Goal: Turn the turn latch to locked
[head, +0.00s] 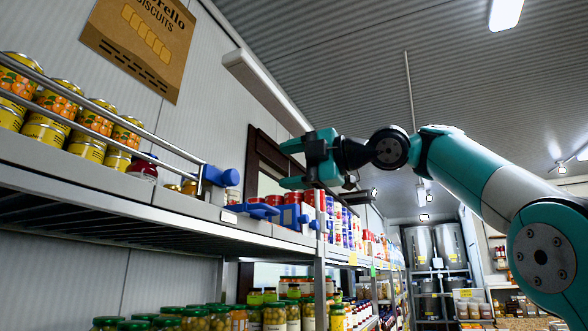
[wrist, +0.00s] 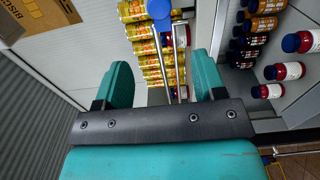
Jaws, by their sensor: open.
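A blue fitting (head: 222,176) sits at the right end of the metal guard rail on the upper shelf. Another blue piece (head: 290,216) lies along the shelf's front edge to its right. I cannot tell for certain which is the turn latch or how it is set. In the wrist view a blue part (wrist: 160,11) shows at the top, beside thin metal bars. My gripper (head: 290,165) is open and empty, up and to the right of the blue fitting in the head view. In the wrist view its teal fingers (wrist: 161,72) are wide apart, with the bars showing between them.
Yellow fruit cans (head: 84,145) stand behind the guard rail (head: 100,107). Jars (head: 220,318) fill the lower shelf. A biscuits sign (head: 140,40) hangs above left.

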